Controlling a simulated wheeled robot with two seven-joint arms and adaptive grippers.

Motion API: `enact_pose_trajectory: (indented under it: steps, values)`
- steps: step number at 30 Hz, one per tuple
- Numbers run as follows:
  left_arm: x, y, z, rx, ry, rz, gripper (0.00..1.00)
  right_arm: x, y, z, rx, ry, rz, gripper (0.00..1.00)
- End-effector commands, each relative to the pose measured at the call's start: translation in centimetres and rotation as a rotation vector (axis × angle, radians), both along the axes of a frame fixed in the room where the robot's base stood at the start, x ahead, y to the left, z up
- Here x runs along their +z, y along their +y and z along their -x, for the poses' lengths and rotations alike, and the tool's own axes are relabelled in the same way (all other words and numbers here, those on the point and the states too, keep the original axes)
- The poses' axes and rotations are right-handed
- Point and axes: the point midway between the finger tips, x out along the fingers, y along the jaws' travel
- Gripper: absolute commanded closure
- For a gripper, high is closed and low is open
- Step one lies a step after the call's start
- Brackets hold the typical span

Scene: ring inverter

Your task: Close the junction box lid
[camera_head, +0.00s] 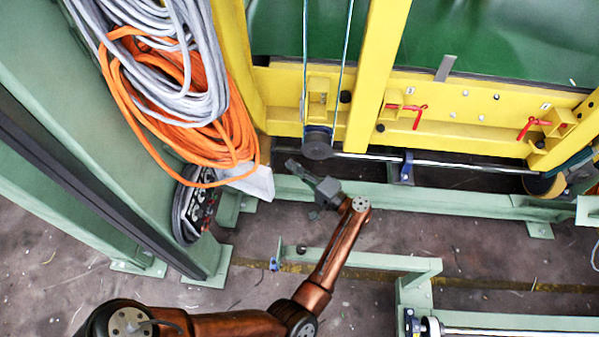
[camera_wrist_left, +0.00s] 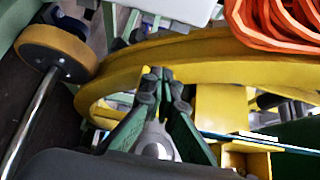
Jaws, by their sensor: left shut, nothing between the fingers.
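My left arm reaches up from the bottom of the head view, and its dark gripper (camera_head: 293,165) points up and left. In the left wrist view the fingertips (camera_wrist_left: 158,76) are together with nothing between them. A pale grey flat piece (camera_head: 252,183), which may be the junction box or its lid, juts from below the orange cable, left of the gripper and apart from it. A pale panel also shows at the top of the left wrist view (camera_wrist_left: 172,8), beyond the fingertips. I cannot tell how far the lid is open. My right gripper is not in view.
Orange cable (camera_head: 150,150) and grey cable (camera_head: 165,60) hang on the green column (camera_head: 105,170) at left. A dark case with red and white parts (camera_head: 197,208) is below them. A yellow frame (camera_head: 375,70) and a metal shaft (camera_head: 450,163) lie beyond the gripper.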

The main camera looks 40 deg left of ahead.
Motion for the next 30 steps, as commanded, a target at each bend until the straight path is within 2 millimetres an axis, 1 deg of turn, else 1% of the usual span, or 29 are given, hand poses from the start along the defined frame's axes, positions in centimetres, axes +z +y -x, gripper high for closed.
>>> enact_pose_trajectory:
  steps: [1,7,9,12,15,19,30]
  values:
    - [0.1,1.2,-0.1,0.003,-0.002,-0.001,1.0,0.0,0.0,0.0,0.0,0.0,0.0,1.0]
    - [-0.1,5.2,-0.4,0.002,-0.001,-0.001,1.0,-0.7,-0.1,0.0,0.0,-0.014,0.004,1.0]
    - [-0.2,4.5,0.8,-0.001,0.001,0.004,1.0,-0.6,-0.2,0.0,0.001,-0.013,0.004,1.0]
    - [-0.1,4.2,2.0,-0.001,0.0,0.003,1.0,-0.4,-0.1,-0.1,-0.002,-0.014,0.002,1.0]
    - [-0.1,4.0,2.8,-0.001,-0.001,0.001,1.0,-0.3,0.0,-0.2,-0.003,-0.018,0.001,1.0]
    - [-0.1,3.9,3.4,-0.001,0.0,0.001,1.0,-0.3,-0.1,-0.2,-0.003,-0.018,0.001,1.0]
    - [0.0,4.1,3.6,0.0,0.001,0.0,1.0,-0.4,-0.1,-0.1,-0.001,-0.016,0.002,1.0]
